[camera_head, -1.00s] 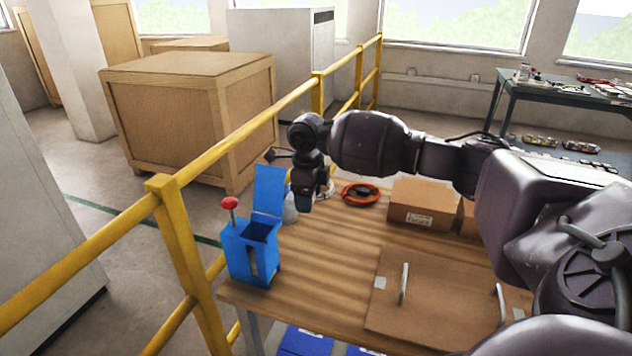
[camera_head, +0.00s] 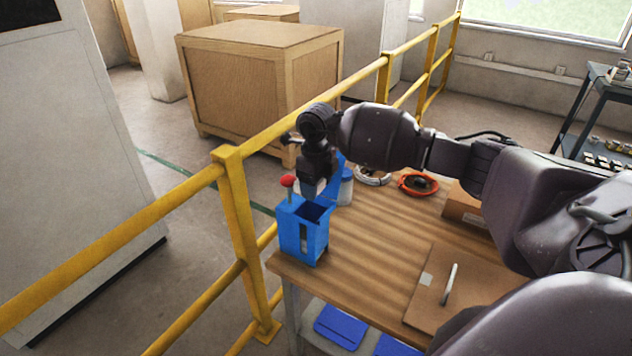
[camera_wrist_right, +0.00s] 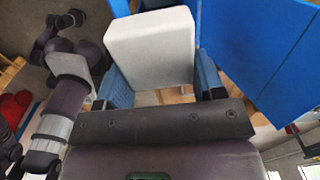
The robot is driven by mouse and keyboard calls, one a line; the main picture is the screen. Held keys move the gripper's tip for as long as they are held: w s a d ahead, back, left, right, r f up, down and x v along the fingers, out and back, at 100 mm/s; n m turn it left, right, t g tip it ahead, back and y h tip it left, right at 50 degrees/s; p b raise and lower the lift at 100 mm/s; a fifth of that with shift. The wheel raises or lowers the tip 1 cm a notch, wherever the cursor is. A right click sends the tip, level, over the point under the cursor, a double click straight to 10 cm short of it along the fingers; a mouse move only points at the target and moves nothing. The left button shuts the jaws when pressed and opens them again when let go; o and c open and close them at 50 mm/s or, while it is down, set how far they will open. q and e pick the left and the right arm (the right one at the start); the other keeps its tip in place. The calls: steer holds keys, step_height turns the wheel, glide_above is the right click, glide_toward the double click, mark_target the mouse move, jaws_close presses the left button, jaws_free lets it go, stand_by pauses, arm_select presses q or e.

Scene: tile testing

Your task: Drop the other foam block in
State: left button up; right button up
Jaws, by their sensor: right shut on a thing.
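A blue open-topped box (camera_head: 304,238) with a raised lid and a red knob (camera_head: 288,181) stands at the left corner of the wooden table. My right gripper (camera_head: 312,192) hangs just above the box's opening. In the right wrist view my right gripper (camera_wrist_right: 165,95) is shut on a pale grey foam block (camera_wrist_right: 152,48), held between its blue-padded fingers. Blue panels (camera_wrist_right: 265,50) of the box show close beside the block. The inside of the box is mostly hidden from the head view. My left gripper is not in view.
The wooden table (camera_head: 375,235) has clear room right of the box. An orange ring (camera_head: 418,184), a cardboard box (camera_head: 463,207) and a brown panel with a handle (camera_head: 460,290) lie farther right. A yellow railing (camera_head: 235,205) runs along the left.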

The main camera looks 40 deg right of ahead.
steer(key=shift+f+b, duration=1.1)
steer(key=shift+f, duration=1.45)
steer(key=o, duration=0.9)
steer(key=shift+o, duration=0.2)
steer(key=shift+r, duration=0.1)
step_height(320, 180, up, 11)
steer(key=shift+f+p, duration=0.15)
steer(key=shift+p, duration=0.15)
